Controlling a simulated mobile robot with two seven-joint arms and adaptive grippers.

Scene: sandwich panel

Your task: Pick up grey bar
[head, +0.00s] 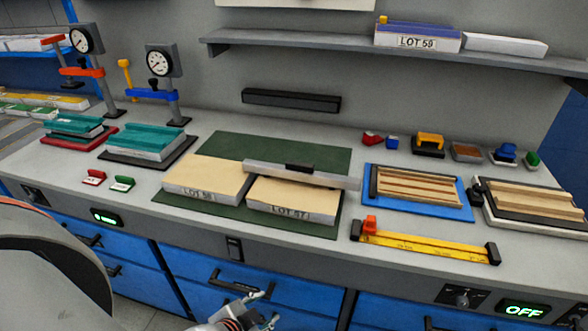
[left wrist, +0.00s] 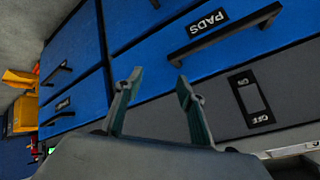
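A long light grey bar (head: 325,179) with a black grip on top lies across the back edges of two tan-topped boxes, LOT 58 (head: 209,180) and LOT 57 (head: 293,200). The boxes stand on a green mat (head: 219,143) on the bench. My left gripper (head: 265,307) is low in front of the bench, below its top and well short of the bar. Its two fingers are apart and empty, and they also show in the left wrist view (left wrist: 159,79), facing the drawers. The bar is not in that view. My right gripper is not in view.
A yellow rail (head: 425,246) with a red slider lies at the bench's front edge. A blue tray (head: 461,211) is right of the boxes. Dial stands (head: 162,62) are at left. A shelf (head: 300,46) overhangs the back. Drawer handles (head: 238,281) stick out near my gripper.

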